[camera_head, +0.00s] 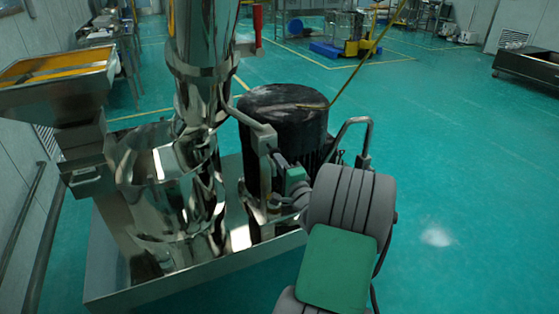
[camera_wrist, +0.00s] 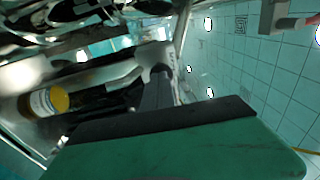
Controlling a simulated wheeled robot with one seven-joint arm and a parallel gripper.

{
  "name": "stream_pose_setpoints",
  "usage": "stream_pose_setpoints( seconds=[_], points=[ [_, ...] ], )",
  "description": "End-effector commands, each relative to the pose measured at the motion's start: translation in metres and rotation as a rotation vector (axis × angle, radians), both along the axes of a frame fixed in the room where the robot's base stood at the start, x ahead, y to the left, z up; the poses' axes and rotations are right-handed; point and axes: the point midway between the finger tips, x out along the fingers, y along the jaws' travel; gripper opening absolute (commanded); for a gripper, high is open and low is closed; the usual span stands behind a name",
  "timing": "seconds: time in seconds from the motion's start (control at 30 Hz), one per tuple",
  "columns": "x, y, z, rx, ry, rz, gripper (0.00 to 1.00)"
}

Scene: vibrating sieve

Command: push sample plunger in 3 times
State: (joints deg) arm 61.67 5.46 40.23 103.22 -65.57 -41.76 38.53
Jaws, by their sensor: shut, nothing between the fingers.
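I cannot clearly make out the sample plunger in either view. In the wrist view, a labelled cylinder with a yellow round end (camera_wrist: 60,99) lies at the left, with dark parts to its right; I cannot tell whether it belongs to the plunger. My gripper (camera_wrist: 160,88) shows as dark fingers in the middle of the wrist view, shut and empty, pointing toward the shiny steel parts. In the head view, my grey and green arm reaches to the steel machine (camera_head: 170,200), and its end is small and partly hidden beside the black cylinder.
The black cylinder (camera_head: 284,120) stands behind my arm's end, with a bent steel handle (camera_head: 355,122) to its right. A steel hopper (camera_head: 58,80) with an orange edge is at the left. The steel base tray (camera_head: 200,273) has a raised rim. Green floor at right is open.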

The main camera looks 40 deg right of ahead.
Motion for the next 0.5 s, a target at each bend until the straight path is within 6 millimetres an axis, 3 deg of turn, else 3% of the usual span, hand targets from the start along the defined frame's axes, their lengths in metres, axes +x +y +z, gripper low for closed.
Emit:
stream_pose_setpoints(
  seconds=[0.37,0.5],
  points=[
    [0.004,-0.001,0.001,0.000,0.000,0.001,0.00],
    [0.019,-0.005,0.001,0.000,0.001,0.004,0.00]
  ],
)
